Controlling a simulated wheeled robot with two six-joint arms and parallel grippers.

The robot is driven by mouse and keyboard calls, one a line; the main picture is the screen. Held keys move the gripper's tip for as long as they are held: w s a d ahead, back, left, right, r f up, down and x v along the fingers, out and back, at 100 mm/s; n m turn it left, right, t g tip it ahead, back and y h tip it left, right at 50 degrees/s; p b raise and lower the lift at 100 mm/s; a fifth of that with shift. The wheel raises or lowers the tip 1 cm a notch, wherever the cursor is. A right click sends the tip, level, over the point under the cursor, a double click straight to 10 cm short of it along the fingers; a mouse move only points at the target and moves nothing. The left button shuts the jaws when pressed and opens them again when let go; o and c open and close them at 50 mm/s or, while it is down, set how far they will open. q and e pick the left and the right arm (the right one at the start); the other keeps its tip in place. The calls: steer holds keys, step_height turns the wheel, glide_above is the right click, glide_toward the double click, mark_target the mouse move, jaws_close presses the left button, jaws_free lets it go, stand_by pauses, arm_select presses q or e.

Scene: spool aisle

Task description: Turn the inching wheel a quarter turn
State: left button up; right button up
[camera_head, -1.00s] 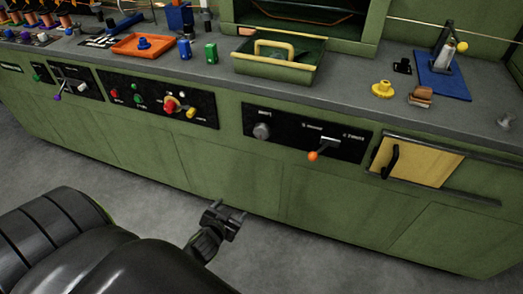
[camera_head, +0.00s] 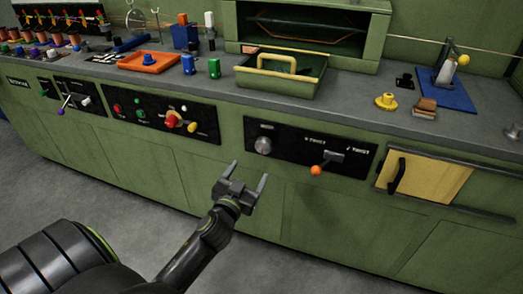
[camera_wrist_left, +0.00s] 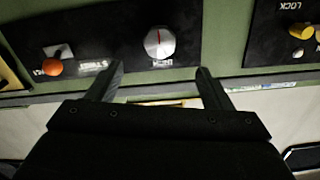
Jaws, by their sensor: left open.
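The inching wheel (camera_head: 263,145) is a round grey knob on a black panel on the green bench front. In the left wrist view the wheel (camera_wrist_left: 159,42) shows a red line on its face, and the picture is upside down. My left gripper (camera_head: 249,171) is open and empty, a little below the wheel, with its fingers pointing up toward the panel. In the left wrist view the wheel lies beyond and between the two fingertips (camera_wrist_left: 160,69), apart from them. My right gripper is not in view.
An orange-tipped lever (camera_head: 316,170) sits right of the wheel on the same panel. A panel with red and yellow knobs (camera_head: 172,121) is to the left. A yellow door with a black handle (camera_head: 397,176) is at the right. Free floor lies in front.

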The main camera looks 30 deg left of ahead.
mark_target(262, 149)
arm_select(q)
steer(key=x, duration=0.9)
steer(key=shift+w, duration=0.3)
steer(key=shift+x, duration=0.8)
steer(key=shift+c, duration=0.7)
steer(key=c, duration=0.8)
